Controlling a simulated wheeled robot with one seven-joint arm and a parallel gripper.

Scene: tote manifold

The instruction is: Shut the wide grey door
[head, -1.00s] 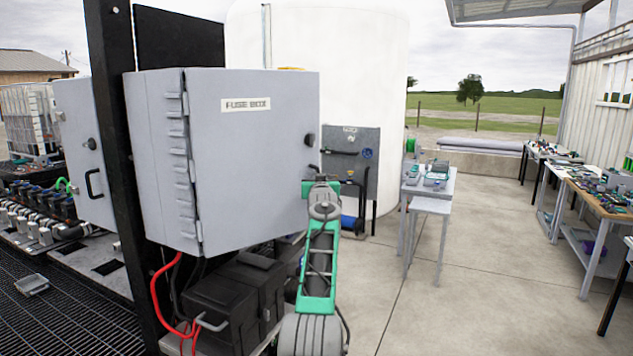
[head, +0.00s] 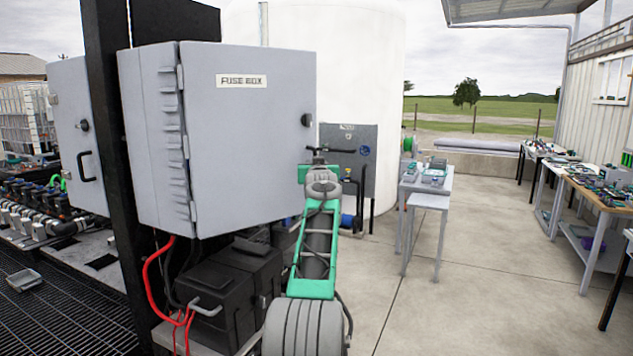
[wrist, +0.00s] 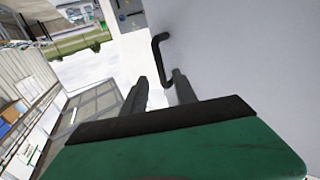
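A wide grey door (head: 250,140) with a "FUSE BOX" label faces me in the head view. It has a hinge line on its left and a black knob near its right edge. I cannot tell how far it stands open. My gripper (head: 330,150) is just past its right edge. In the wrist view a grey panel (wrist: 245,50) fills the right side and carries a black bar handle (wrist: 157,62). My gripper (wrist: 160,85) is open there, its fingers apart close to the handle's near end. Contact is unclear. No object shows clearly held.
A black post (head: 112,120) stands left of the fuse box. Another grey door (head: 68,110) with a black handle is behind it. Black boxes (head: 225,290) and red cables lie below. A white tank (head: 365,80) stands behind.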

